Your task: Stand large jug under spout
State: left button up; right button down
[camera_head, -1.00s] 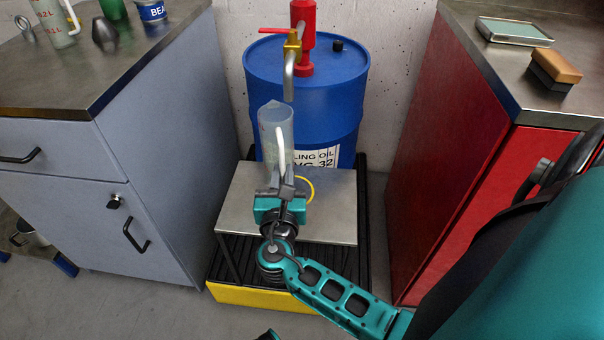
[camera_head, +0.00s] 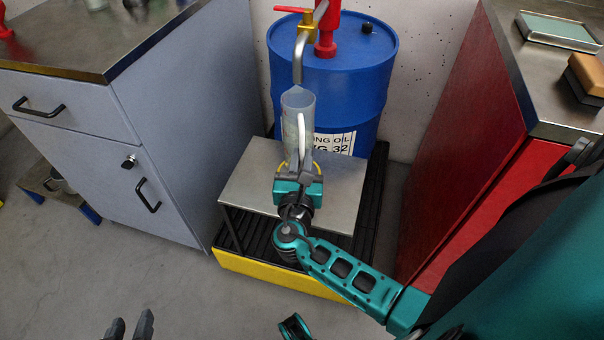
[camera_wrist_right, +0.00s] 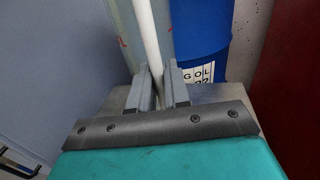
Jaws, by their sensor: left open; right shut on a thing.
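The large jug (camera_head: 291,130) is a tall translucent cylinder with a pale handle (camera_head: 302,135). It is upright over the small metal stand (camera_head: 342,195), its mouth just below the spout (camera_head: 299,62) in the picture. Whether its base touches the stand is hidden by my right gripper (camera_head: 298,180), which is shut on the handle. The right wrist view shows the handle (camera_wrist_right: 149,35) between the fingers (camera_wrist_right: 160,88). A yellow ring (camera_head: 317,167) on the stand shows partly behind the jug and gripper. My left gripper (camera_head: 130,328) is open and empty at the bottom left edge.
The blue drum (camera_head: 345,85) with its red pump (camera_head: 327,30) stands behind the stand. A black grated tray with a yellow front (camera_head: 270,275) lies underneath. A grey cabinet (camera_head: 180,120) is close on the left, a red cabinet (camera_head: 450,130) on the right.

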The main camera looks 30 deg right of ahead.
notch_tip(320, 180, down, 3)
jog(key=shift+f+b, duration=0.2)
jog(key=shift+b, duration=0.65)
jog(key=shift+f, duration=0.2)
jog(key=shift+r, duration=0.1)
jog(key=shift+f, duration=0.25)
jog(key=c, duration=1.1)
grip_release()
jog(key=shift+r, duration=0.1)
